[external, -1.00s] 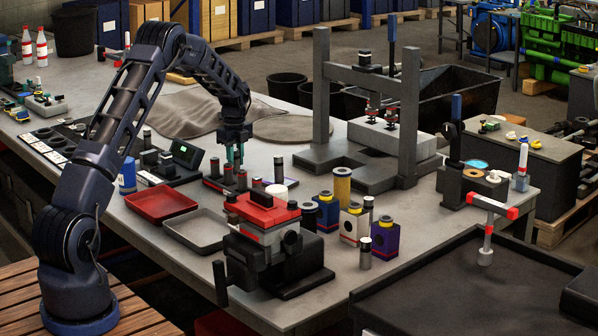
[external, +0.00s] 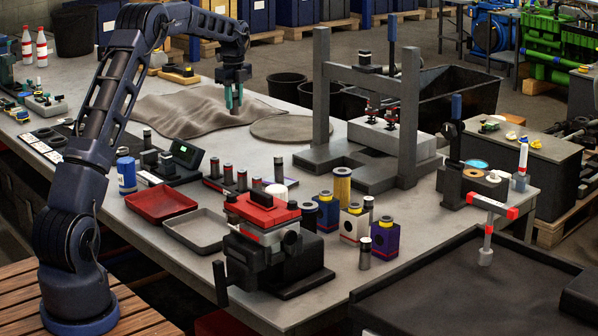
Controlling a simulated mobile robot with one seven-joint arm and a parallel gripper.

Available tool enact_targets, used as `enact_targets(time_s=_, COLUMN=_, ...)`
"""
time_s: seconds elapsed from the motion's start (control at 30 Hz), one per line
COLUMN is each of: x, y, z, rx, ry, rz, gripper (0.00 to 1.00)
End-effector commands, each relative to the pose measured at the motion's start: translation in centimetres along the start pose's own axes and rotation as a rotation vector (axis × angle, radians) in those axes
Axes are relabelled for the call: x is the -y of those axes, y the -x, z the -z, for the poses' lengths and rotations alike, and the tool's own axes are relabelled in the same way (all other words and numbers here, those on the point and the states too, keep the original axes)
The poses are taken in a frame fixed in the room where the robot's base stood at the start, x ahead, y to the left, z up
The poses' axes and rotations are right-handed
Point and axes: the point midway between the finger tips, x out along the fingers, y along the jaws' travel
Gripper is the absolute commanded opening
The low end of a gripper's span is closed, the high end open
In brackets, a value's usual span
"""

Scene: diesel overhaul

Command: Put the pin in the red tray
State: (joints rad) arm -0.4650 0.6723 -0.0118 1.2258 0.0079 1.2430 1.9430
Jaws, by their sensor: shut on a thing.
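The red tray (external: 155,207) lies empty on the near left part of the workbench, beside a grey tray. My gripper (external: 234,100) points down, high above the bench, in front of the grey cloth in the picture. It is up and to the right of the red tray, well clear of it. Its teal fingers are shut on the pin, which is small and hard to make out between them. Several dark upright pins stand on a low rack (external: 228,175) below my gripper, to the right of the red tray.
The grey tray (external: 197,231) touches or nearly touches the red tray's right side. A black and red vise (external: 270,245) stands in front right. A blue can (external: 127,175) and a small display device (external: 186,154) stand behind the red tray. A grey press frame (external: 322,100) rises at right.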

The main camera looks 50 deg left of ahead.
Motion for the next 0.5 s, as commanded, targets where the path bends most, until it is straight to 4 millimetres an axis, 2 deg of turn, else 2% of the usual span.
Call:
enact_targets(time_s=0.13, x=-0.6, y=1.0, z=0.0, rx=0.000, ry=0.002, rz=0.001, gripper=0.00)
enact_targets(time_s=0.23, x=-2.1, y=1.6, z=-0.1, rx=0.000, ry=0.006, rz=0.001, gripper=0.00)
enact_targets(time_s=0.37, x=-5.1, y=2.3, z=0.0, rx=-0.001, ry=0.013, rz=0.001, gripper=0.00)
enact_targets(time_s=0.5, x=-8.9, y=3.0, z=0.3, rx=-0.001, ry=0.021, rz=0.001, gripper=0.00)
